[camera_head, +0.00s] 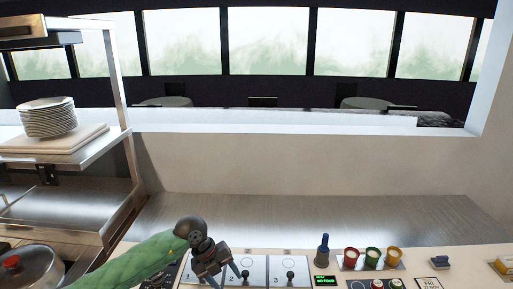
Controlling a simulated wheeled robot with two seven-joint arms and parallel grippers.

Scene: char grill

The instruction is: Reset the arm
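My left arm, in a green sleeve, comes in from the lower left. My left gripper (226,278) points down over the control panel (267,265) with numbered switches. Its two fingers are spread apart with nothing visible between them. The right finger is close to a small black lever (246,278); I cannot tell whether they touch. Another black lever (290,277) stands by the number 3. My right gripper is not in view.
A metal shelf at left holds stacked white plates (48,117) on a board. A lidded pot (28,268) is at lower left. Right of the panel are a blue-topped bottle (323,249), several colored cups (372,257) and a sign (429,283). The steel counter (330,215) behind is clear.

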